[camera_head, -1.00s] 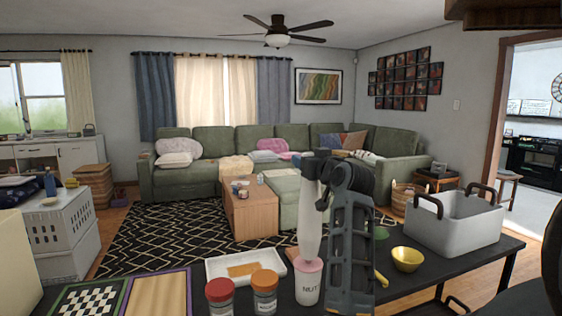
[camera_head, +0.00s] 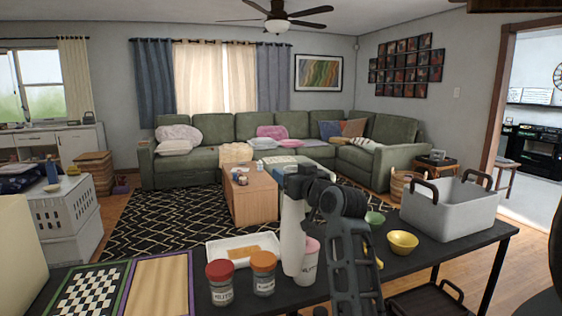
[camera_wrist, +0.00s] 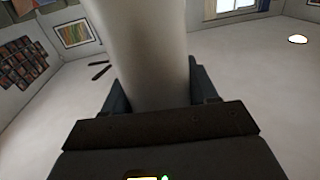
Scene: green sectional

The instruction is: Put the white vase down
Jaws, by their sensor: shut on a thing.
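The white vase (camera_head: 292,240) is tall and smooth, and hangs upright from my gripper (camera_head: 300,184) above or at the dark table. In the head view it covers the left part of a pink-topped white cup (camera_head: 309,262). I cannot tell whether its base touches the table. In the wrist view the vase (camera_wrist: 150,50) fills the middle, between the two dark fingers of my gripper (camera_wrist: 160,95), which is shut on it. My arm hides part of the table to the right of the vase.
On the table (camera_head: 462,245) stand two jars, red-lidded (camera_head: 220,283) and orange-lidded (camera_head: 263,273), a white tray (camera_head: 215,252), a yellow bowl (camera_head: 402,242), a green bowl (camera_head: 375,218) and a grey basket (camera_head: 450,208). Game boards (camera_head: 160,285) lie at left. Little bare space surrounds the vase.

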